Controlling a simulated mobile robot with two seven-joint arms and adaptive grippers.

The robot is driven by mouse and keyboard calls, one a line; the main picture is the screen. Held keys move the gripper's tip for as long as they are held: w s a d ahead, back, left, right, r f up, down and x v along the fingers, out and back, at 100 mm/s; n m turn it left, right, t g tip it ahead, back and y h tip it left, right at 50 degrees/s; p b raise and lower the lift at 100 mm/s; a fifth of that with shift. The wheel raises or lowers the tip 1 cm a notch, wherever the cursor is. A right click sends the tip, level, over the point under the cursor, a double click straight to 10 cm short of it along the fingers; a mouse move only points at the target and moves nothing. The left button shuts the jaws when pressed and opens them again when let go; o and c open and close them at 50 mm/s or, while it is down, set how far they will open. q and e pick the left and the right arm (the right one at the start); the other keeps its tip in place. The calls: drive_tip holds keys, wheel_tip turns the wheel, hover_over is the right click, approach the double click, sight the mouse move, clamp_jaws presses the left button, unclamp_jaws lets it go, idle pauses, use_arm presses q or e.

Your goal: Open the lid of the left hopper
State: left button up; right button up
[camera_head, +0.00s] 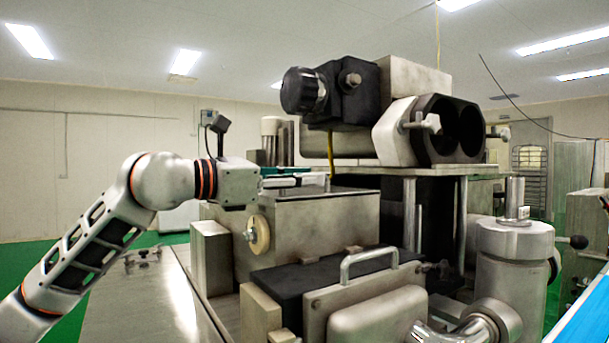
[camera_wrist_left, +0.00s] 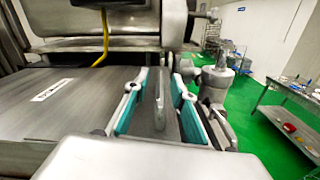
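The left hopper (camera_head: 310,232) is a grey metal box on the machine, behind the nearer hopper. Its lid (camera_wrist_left: 65,98) shows in the left wrist view as a flat grey metal surface with a small label, and it looks closed. A narrow upright metal handle (camera_wrist_left: 159,108) stands by the lid's edge. My left gripper (camera_head: 318,179) is over the top of this hopper. In the left wrist view its teal-padded fingers (camera_wrist_left: 158,92) are apart, one on each side of the handle, with gaps visible. My right gripper is not in view.
A nearer hopper with a dark top (camera_head: 325,277) and a curved handle (camera_head: 369,262) stands in front. The black-and-steel machine head (camera_head: 390,110) rises behind and to the right. A steel cylinder (camera_head: 512,265) stands at right. Open green floor (camera_head: 40,265) lies at left.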

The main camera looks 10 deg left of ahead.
use_arm(q)
drive_tip(key=shift+w+d, duration=0.1)
clamp_jaws()
drive_tip(key=w+a+p, duration=0.2)
drive_tip(key=w+a, duration=0.2)
drive_tip(key=a, duration=0.1)
drive_tip(key=w+a+p, duration=0.2)
drive_tip(key=w+a, duration=0.2)
drive_tip(key=w, duration=0.1)
drive_tip(key=shift+w+a+r, duration=0.2)
drive_tip(key=shift+w+a, duration=0.1)
drive_tip(key=shift+a, duration=0.1)
drive_tip(key=shift+w+a+f+p, duration=0.1)
drive_tip(key=shift+w+a+p, duration=0.15)
drive_tip(key=shift+w+p, duration=0.05)
unclamp_jaws()
drive_tip(key=shift+f, duration=0.1)
